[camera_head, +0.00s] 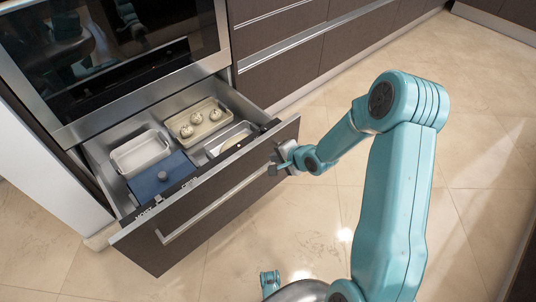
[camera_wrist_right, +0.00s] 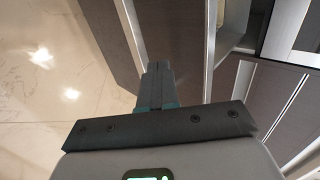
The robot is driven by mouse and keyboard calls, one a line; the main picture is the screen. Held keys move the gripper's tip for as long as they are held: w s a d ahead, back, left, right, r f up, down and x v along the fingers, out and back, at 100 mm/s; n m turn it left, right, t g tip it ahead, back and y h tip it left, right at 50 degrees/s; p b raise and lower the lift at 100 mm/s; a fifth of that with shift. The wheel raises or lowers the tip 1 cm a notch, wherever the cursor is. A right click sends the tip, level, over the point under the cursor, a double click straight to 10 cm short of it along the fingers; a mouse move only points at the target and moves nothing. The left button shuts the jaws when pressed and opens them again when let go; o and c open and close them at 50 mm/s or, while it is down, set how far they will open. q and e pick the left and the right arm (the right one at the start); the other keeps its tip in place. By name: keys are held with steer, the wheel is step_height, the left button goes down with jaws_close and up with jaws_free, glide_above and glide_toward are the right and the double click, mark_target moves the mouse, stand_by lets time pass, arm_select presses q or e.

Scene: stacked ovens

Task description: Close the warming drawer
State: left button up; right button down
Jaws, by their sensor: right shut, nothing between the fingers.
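The warming drawer (camera_head: 215,216) is pulled out below the oven, with a dark front panel and a long metal bar handle (camera_head: 205,208). My right gripper (camera_head: 282,158) is at the right end of the drawer front, on its outer side. Its fingers are shut and empty, and it is not around the handle. In the right wrist view the shut fingers (camera_wrist_right: 157,80) overlap the brown drawer front (camera_wrist_right: 168,30); whether they touch it I cannot tell. My left gripper is not clearly seen.
Inside the drawer are a white dish (camera_head: 140,153), a blue lidded box (camera_head: 163,178), a tray of round items (camera_head: 207,112) and a metal pan (camera_head: 225,137). The oven (camera_head: 110,45) stands above. Brown cabinets (camera_head: 295,65) are at right. The tiled floor before the drawer is mostly clear.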

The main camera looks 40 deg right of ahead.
mark_target(262, 149)
steer(key=shift+w+a+b, duration=0.2)
steer(key=shift+w+b, duration=0.15)
steer(key=shift+w, duration=1.65)
steer(key=shift+w, duration=0.1)
